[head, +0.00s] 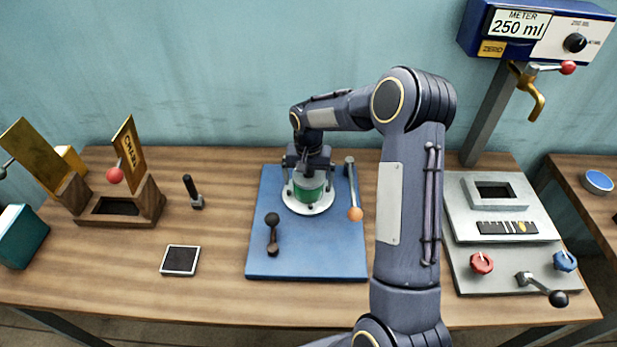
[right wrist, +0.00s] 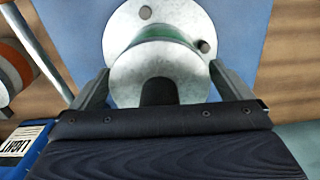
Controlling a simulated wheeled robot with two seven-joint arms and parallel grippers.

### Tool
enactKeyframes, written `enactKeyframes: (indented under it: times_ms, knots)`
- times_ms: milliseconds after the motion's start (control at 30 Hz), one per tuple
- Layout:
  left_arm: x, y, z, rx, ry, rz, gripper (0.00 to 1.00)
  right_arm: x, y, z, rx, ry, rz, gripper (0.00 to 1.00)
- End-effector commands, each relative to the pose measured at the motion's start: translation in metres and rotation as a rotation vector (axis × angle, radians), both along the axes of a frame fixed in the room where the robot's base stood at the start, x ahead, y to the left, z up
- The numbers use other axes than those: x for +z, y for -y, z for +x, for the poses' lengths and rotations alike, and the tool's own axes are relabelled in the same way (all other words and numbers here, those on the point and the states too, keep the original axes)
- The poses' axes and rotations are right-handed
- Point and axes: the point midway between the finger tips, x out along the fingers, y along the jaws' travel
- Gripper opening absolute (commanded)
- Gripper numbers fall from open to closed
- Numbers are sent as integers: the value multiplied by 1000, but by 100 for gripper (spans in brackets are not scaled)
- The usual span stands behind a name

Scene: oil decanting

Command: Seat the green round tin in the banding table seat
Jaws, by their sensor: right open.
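The green round tin (head: 309,190) stands upright on the round pale banding table seat (head: 311,208), on the blue board. In the right wrist view the tin shows its silver lid (right wrist: 145,64) and a strip of green side (right wrist: 168,33) over the seat (right wrist: 122,22), which has small pegs. I cannot tell how exactly it sits in the seat. My right gripper (head: 307,174) is over the tin, pointing down. In the right wrist view my right gripper (right wrist: 161,82) is open, one finger on each side of the lid. My left gripper is not in view.
The blue board (head: 265,190) carries a dark-knobbed lever (head: 272,235) and an orange-tipped lever (head: 354,195) close to the tin. A wooden box (head: 150,200), a black-handled tool (head: 193,192) and a dark tile (head: 180,260) lie left. A grey metering station (head: 465,240) stands right.

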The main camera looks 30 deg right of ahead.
Motion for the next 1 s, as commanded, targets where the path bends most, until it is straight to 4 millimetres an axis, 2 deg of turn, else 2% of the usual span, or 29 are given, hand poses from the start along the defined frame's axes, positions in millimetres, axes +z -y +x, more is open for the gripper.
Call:
enactKeyframes:
  times_ms: [300, 500, 733, 867, 967, 1000]
  knots:
    - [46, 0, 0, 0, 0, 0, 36, 70, 0, 1, 0, 3, -1, 98]
    - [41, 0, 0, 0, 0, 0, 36, 100, 0, 1, -1, 5, -1, 98]
    - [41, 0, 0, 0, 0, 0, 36, 124, -1, -3, 6, 8, 3, 98]
    - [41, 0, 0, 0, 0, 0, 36, 153, -6, -26, 43, 54, 30, 98]
    - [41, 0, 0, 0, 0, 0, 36, 185, -17, -63, 102, 122, 68, 98]
    - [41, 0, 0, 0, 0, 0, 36, 197, -23, -82, 131, 154, 85, 98]
